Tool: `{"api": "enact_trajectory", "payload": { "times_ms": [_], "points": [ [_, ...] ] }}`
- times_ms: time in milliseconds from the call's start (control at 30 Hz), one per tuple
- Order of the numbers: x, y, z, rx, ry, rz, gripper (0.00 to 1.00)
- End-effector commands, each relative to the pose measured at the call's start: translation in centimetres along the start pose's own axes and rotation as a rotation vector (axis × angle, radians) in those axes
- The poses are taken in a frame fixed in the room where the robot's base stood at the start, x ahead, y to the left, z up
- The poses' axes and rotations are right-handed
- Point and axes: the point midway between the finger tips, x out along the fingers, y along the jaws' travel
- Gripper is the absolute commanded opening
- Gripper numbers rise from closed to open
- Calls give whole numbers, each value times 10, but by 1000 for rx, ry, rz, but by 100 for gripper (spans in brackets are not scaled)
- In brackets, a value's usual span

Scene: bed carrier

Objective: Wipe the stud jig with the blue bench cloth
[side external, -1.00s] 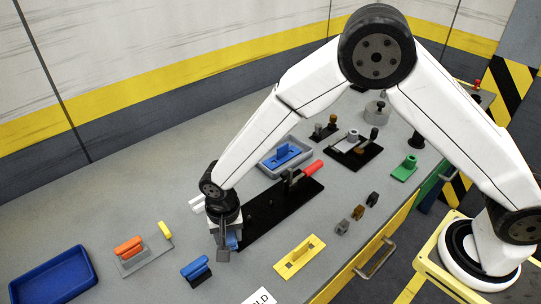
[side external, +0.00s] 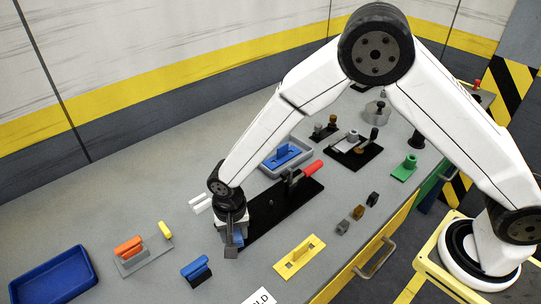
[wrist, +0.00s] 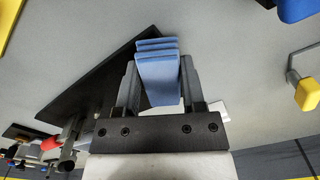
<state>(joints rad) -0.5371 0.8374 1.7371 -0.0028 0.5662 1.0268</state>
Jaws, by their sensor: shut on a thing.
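The blue bench cloth (wrist: 158,78) is a folded, layered block between my gripper's fingers in the wrist view. In the side view only a bit of the cloth (side external: 239,236) shows beside the fingers. My gripper (side external: 232,246) is shut on it at the near-left end of a long black plate (side external: 268,212). This plate carries a red-handled clamp (side external: 312,168) and looks like the stud jig. The plate also shows behind the cloth in the wrist view (wrist: 88,88). I cannot tell whether the cloth touches the plate.
A grey tray (side external: 268,170) with a blue piece is behind. A blue-handled brush (side external: 196,270), an orange-handled tool (side external: 130,248) and a blue tray (side external: 50,277) are left.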

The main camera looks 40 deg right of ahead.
Motion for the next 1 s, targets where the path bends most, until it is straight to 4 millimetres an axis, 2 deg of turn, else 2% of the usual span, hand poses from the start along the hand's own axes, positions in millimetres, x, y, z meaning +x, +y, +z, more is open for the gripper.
{"api": "enact_trajectory", "payload": {
  "times_ms": [200, 567, 867, 900, 1000],
  "points": [
    [-1, 12, -6, 1, 0, 0, 4],
    [-1, 16, -8, 1, 0, 1, 4],
    [1, 30, -16, 2, -1, 1, 5],
    [1, 33, -17, 3, -1, 3, 0],
    [2, 40, -20, 6, -4, 8, 0]
  ]
}}
